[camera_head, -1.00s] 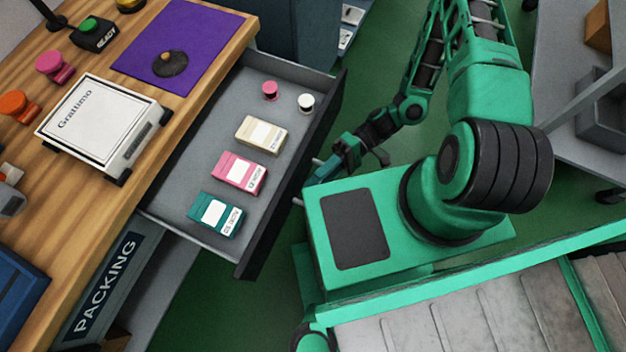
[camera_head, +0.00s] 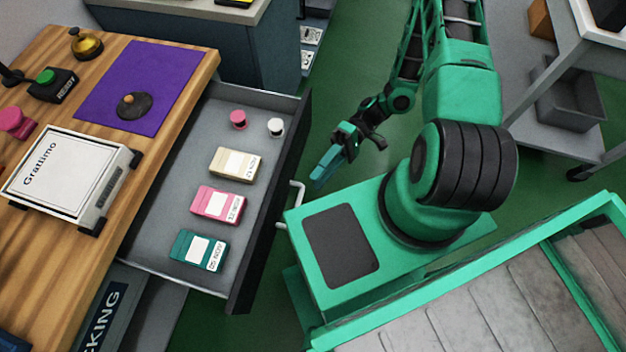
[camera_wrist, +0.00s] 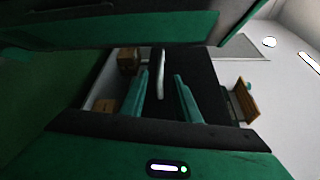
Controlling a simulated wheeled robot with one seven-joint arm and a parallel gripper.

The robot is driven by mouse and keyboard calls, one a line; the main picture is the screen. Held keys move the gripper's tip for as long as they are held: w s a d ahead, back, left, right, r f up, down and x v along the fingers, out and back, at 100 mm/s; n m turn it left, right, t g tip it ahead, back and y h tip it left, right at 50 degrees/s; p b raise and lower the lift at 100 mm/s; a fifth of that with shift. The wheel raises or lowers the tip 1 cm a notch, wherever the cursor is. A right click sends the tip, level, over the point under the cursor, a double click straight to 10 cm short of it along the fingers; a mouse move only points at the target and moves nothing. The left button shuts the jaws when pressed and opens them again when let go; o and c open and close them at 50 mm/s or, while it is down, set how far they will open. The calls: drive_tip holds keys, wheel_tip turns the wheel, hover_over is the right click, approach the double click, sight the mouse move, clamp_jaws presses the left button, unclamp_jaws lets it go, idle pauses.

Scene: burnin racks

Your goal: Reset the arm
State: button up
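My green arm is folded above my base at the right of the head view. My gripper (camera_head: 337,165) hangs just right of the open drawer's front and its pale handle (camera_head: 291,205), apart from it as far as the head view shows. In the wrist view my gripper (camera_wrist: 162,90) shows two teal fingers spread apart with nothing held between them. A pale bar, likely the handle, appears behind and between the fingers. The drawer (camera_head: 165,235) stands open under the wooden bench.
The drawer holds teal (camera_head: 199,250), pink (camera_head: 218,203) and cream (camera_head: 234,163) boxes, plus a pink spool (camera_head: 238,119) and a white spool (camera_head: 276,127). A scale (camera_head: 68,175) and purple mat (camera_head: 150,85) lie on the bench.

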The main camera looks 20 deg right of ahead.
drive_tip(key=shift+w+d, duration=0.1)
drive_tip(key=shift+d, duration=0.05)
idle(0.5)
drive_tip(key=w+d+r+m+t+h, duration=0.1)
drive_tip(key=w+d+r+m+h, duration=0.1)
drive_tip(key=d+r+h, duration=0.45)
drive_tip(key=w+d+r+m+t+h, duration=0.1)
drive_tip(key=w+d+r+h, duration=0.2)
drive_tip(key=d+r, duration=0.6)
drive_tip(key=s+d+r+m+t+h, duration=0.2)
drive_tip(key=s+d+r+m+t, duration=0.1)
drive_tip(key=r, duration=0.6)
drive_tip(key=s+d+r+m+t+h, duration=0.3)
drive_tip(key=s+r, duration=0.3)
drive_tip(key=r, duration=0.3)
drive_tip(key=shift+s+d+r+m, duration=0.35)
drive_tip(key=shift+d+m, duration=0.25)
drive_tip(key=shift+d, duration=0.25)
